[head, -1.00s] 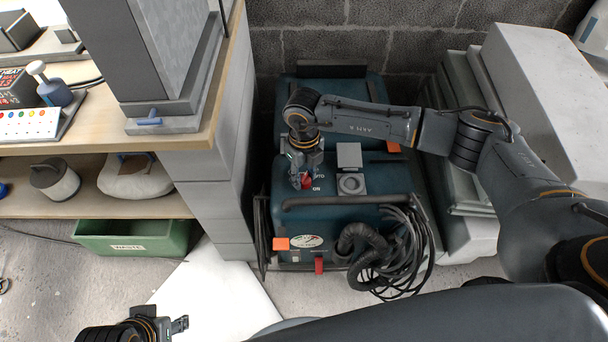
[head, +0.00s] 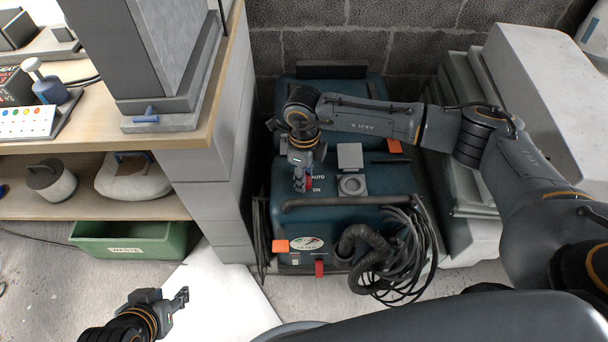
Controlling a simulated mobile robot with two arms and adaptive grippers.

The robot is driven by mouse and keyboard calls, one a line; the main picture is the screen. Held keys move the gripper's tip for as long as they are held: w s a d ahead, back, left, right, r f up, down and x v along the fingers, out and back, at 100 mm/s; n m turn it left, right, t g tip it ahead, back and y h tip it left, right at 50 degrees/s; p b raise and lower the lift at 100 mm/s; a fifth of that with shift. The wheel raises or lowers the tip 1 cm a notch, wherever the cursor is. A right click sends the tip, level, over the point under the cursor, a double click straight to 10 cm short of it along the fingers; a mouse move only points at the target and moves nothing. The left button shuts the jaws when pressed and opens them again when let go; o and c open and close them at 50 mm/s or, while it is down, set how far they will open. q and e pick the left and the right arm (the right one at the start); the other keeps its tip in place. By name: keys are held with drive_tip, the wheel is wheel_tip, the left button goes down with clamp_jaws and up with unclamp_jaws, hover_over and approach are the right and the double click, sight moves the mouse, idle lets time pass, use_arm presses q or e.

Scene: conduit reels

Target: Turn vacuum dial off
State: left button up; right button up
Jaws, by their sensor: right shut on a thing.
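The vacuum (head: 325,218) is a dark blue-green box on the floor between the block pillar and the grey slabs. Its red dial (head: 308,183) is on the top panel, beside the labels AUTO and ON. My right gripper (head: 303,186) points down at the dial and is shut on it. The gripper hides part of the dial, so I cannot read its exact setting. My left gripper (head: 184,297) is low in the head view over the floor, away from the vacuum. Its fingers look apart, with nothing between them.
A black hose and cable coil (head: 395,255) hangs on the vacuum's front. A green waste bin (head: 135,240) stands under the wooden shelf (head: 100,205) at left. A block pillar (head: 222,190) borders the vacuum at left, grey slabs (head: 455,155) at right.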

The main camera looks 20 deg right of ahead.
idle(0.3)
drive_tip(key=o, duration=1.1)
drive_tip(key=shift+o, duration=0.2)
wheel_tip(320, 180, up, 12)
drive_tip(key=shift+f, duration=0.1)
